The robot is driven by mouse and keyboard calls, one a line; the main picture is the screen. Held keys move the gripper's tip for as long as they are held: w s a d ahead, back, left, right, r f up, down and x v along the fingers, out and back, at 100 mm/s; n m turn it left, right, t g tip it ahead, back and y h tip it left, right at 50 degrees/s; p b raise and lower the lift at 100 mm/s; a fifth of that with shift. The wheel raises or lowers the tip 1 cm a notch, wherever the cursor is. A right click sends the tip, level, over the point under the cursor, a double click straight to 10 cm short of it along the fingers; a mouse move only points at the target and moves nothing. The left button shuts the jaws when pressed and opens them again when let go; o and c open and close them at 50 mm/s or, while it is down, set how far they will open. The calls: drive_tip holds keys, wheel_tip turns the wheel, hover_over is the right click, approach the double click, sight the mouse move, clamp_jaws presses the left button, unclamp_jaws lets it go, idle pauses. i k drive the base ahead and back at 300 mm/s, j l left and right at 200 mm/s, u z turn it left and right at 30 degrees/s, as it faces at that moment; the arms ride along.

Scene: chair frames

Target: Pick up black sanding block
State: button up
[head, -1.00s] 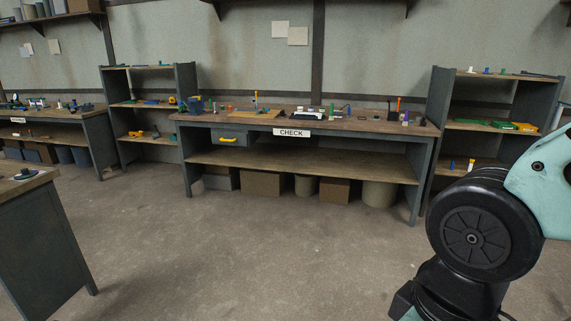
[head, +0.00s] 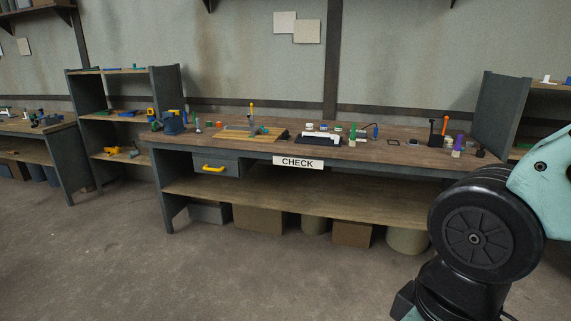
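I cannot pick out the black sanding block with certainty at this size. The workbench (head: 228,143) marked CHECK carries several small dark items. One small dark item (head: 283,135) lies just right of the wooden board (head: 262,136). Another small dark item (head: 479,153) stands near the bench's right end, beside a purple-topped object (head: 458,142). A flat dark square (head: 393,142) lies right of the middle. My arm fills the lower right and hides part of the bench's right side. My gripper is outside the picture.
A shelf unit (head: 110,125) with tools stands left of the bench, and another shelf (head: 503,112) stands at the right. Boxes and bins (head: 258,220) stand under the bench. The floor (head: 250,285) in front is clear.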

sight(286, 137)
drive_tip(key=i+j+u, duration=0.15)
drive_tip(key=i+u, duration=0.15)
drive_tip(key=i, duration=0.45)
drive_tip(key=i+u, duration=0.3)
drive_tip(key=i, duration=0.4)
drive_tip(key=i+l+u, duration=0.3)
drive_tip(key=i, duration=0.45)
drive_tip(key=i+j+z, duration=0.15)
drive_tip(key=i, duration=0.4)
drive_tip(key=i+j+z, duration=0.15)
drive_tip(key=i, duration=0.4)
drive_tip(key=i+j+z, duration=0.15)
drive_tip(key=i+j, duration=0.15)
drive_tip(key=i, duration=0.2)
drive_tip(key=i+j+z, duration=0.45)
drive_tip(key=i, duration=0.25)
